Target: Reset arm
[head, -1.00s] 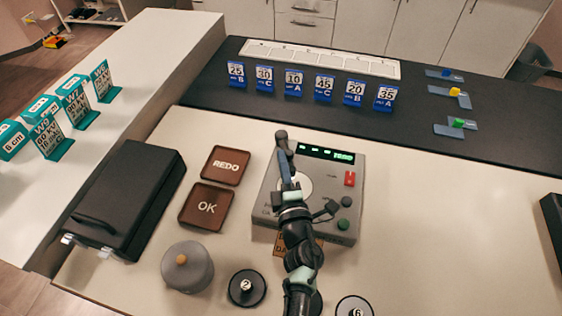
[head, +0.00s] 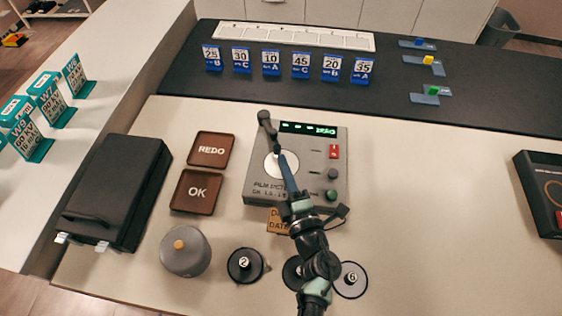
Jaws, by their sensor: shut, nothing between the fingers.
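My arm reaches up from the bottom of the head view, and my gripper (head: 281,158) is over the grey film densitometer (head: 258,188) with its round white plate (head: 271,166) and lit green display. The gripper looks shut, and I see nothing held in it. The arm hides part of the densitometer's front edge, part of a brown label (head: 280,222) and part of a round black weight or disc beneath it. Whether the fingertips touch the densitometer I cannot tell.
Brown trays marked REDO (head: 211,150) and OK (head: 196,192), a black case (head: 120,185) and a grey lidded pot (head: 186,253) stand left. Black discs 2 (head: 244,264) and 6 (head: 351,280) lie in front. Several blue cards (head: 271,63) stand behind. The right counter is mostly clear.

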